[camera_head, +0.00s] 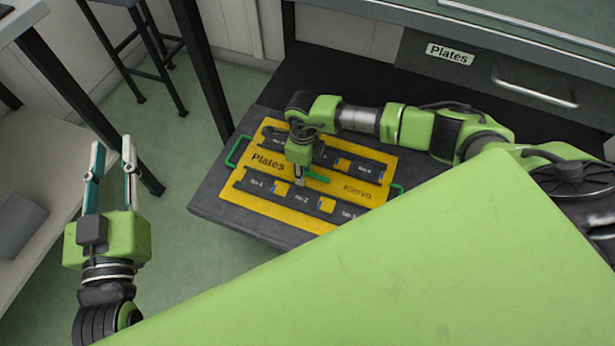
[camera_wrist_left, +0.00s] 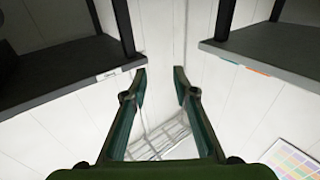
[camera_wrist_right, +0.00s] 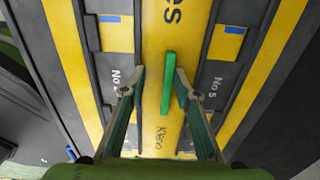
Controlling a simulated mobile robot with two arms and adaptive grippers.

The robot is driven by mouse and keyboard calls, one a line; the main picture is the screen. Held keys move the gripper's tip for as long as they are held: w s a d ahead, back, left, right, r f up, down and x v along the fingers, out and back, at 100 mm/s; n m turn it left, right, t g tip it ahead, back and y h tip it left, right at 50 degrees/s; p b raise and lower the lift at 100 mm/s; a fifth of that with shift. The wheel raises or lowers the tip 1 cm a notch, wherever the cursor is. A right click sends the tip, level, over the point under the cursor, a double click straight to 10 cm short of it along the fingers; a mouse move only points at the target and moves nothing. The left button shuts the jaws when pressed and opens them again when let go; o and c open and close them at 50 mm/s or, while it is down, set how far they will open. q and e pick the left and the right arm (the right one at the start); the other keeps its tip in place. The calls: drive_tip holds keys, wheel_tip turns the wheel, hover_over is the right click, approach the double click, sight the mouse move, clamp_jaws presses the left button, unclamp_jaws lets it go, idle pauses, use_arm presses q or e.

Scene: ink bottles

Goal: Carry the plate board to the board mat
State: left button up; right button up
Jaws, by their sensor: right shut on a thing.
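The plate board (camera_head: 262,205) is yellow with dark slotted strips, the words "Plates" and "Kiervo", and green handles at its ends. It is over a dark surface in the middle of the head view; I cannot tell whether it touches that surface. My right gripper (camera_head: 302,178) is shut on the board's green middle grip (camera_wrist_right: 168,82), which stands between its fingers in the right wrist view. My arm hides part of the board. My left gripper (camera_head: 113,143) is open and empty, out to the left over the floor. I cannot make out the board mat.
A dark surface (camera_head: 215,197) lies under and around the board. A grey drawer (camera_head: 480,80) labelled "Plates" is behind at the right. A dark post (camera_head: 203,70) and a stool (camera_head: 130,50) stand at the back left. Green floor is free between them and the board.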

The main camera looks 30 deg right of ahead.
drive_tip(key=shift+s+d+f, duration=0.1)
drive_tip(key=shift+d+f, duration=0.1)
drive_tip(key=shift+f, duration=0.05)
clamp_jaws()
drive_tip(key=shift+r, duration=0.1)
